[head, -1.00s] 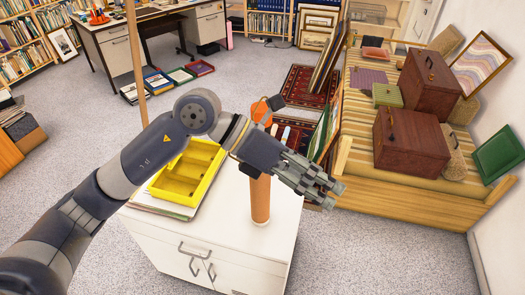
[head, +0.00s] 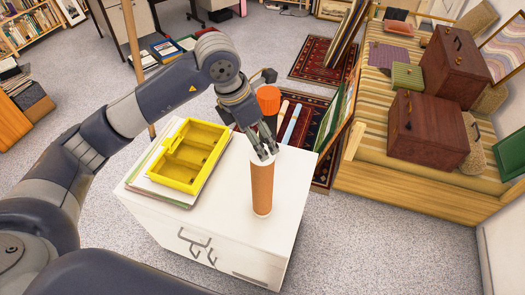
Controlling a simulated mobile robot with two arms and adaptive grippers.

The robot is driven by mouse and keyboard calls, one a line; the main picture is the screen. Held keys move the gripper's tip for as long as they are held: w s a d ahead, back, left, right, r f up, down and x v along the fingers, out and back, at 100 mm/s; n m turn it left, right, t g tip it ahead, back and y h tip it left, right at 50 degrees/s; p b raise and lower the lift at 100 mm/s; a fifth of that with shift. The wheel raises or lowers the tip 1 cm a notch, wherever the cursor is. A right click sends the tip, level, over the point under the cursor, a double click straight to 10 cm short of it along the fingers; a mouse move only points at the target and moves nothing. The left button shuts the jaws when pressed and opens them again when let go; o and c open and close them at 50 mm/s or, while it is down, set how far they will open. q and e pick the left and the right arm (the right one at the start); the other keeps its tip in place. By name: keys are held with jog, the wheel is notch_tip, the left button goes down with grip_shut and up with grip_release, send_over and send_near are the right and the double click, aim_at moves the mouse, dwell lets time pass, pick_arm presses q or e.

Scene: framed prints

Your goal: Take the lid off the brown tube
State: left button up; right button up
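The brown tube (head: 262,190) stands upright on the white cabinet top. Its pale top end (head: 258,158) shows between and below the fingers of my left gripper (head: 263,153). My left gripper points down at the tube's top from the upper left, with its fingertips at or just over the lid end. The fingers cover much of the lid, and I cannot tell whether they touch it or are closed on it. My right gripper is not in view.
On the white cabinet (head: 222,218), a yellow compartment tray (head: 187,155) rests on papers left of the tube. Behind my gripper stands an orange-capped container (head: 268,98), near pale rolls (head: 290,124). A striped daybed (head: 400,165) with brown boxes is at right.

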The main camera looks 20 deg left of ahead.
pick_arm(q)
jog(key=p+x, duration=0.2)
jog(key=x, duration=0.2)
jog(key=shift+s+d+f, duration=0.1)
jog(key=shift+s, duration=0.05)
jog(key=shift+f, duration=0.4)
jog(key=shift+c, duration=0.6)
jog(key=c, duration=0.8)
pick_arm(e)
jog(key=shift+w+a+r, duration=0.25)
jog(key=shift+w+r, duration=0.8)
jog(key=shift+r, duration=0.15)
